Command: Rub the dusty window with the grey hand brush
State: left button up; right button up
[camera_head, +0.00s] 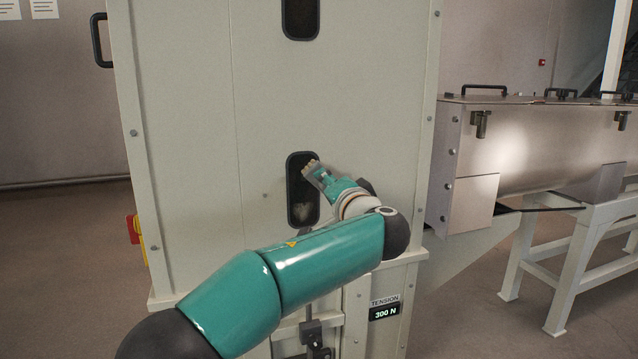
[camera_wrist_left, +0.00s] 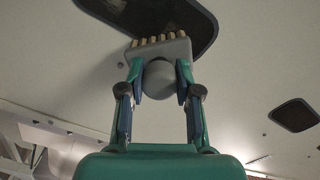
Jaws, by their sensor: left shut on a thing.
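The dusty window (camera_head: 303,208) is the lower dark, rounded window in the pale cabinet front, with a whitish smudge in its lower part. My left gripper (camera_head: 322,178) is in front of its right side, shut on the grey hand brush (camera_head: 311,168). In the left wrist view the brush (camera_wrist_left: 170,50) has a grey head, a round grip between the fingers and a row of beige bristle tufts. The tufts overlap the edge of a dark window (camera_wrist_left: 180,15); I cannot tell whether they touch it. My right gripper is out of view.
A second dark window (camera_head: 300,18) is higher on the cabinet (camera_head: 190,100). A black handle (camera_head: 101,40) and a red-yellow switch (camera_head: 134,228) are at its left side. A tension display (camera_head: 385,312) reads 300 N. A metal trough (camera_head: 540,150) stands at right.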

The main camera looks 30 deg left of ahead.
pick_arm(q)
jog(key=shift+d, duration=0.2)
jog(key=shift+b+v, duration=1.6)
jog(key=shift+v, duration=1.3)
jog(key=shift+s+d, duration=0.1)
jog(key=shift+s, duration=0.05)
jog(key=b+v, duration=0.1)
jog(key=v, duration=0.1)
jog(key=shift+s+d, duration=0.2)
jog(key=shift+s, duration=0.05)
